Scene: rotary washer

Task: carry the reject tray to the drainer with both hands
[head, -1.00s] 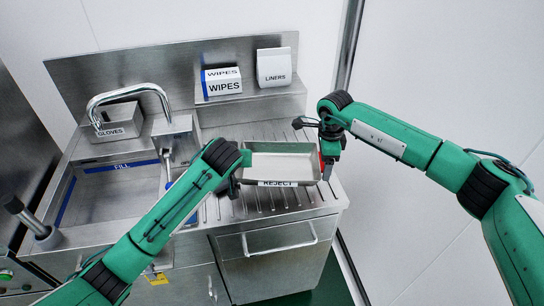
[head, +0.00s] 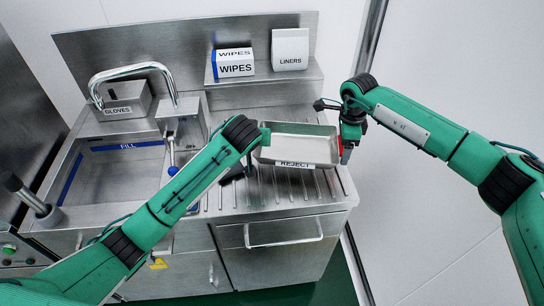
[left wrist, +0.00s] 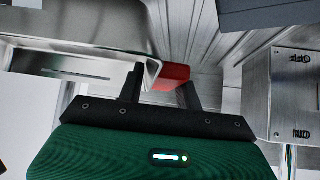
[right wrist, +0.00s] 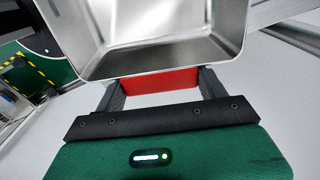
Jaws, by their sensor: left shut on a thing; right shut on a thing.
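The shallow metal reject tray (head: 300,145), with a "REJECT" label on its near side, is over the ribbed drainer board (head: 270,195) right of the sink. It looks roughly level and empty. I cannot tell its height above the ribs. My left gripper (head: 260,146) is at its left end; in the left wrist view a red grip (left wrist: 171,77) shows between the fingers. My right gripper (head: 343,148) is at the right end; in the right wrist view it is shut on the tray's red grip (right wrist: 160,84), with the tray wall (right wrist: 160,66) just beyond. My left forearm hides part of the drainer.
The sink basin (head: 115,180) with its tap (head: 130,70) lies left. A gloves box (head: 125,100) stands behind it. A wipes box (head: 234,65) and liners box (head: 290,50) stand on the back shelf (head: 265,81). A wall is close on the right.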

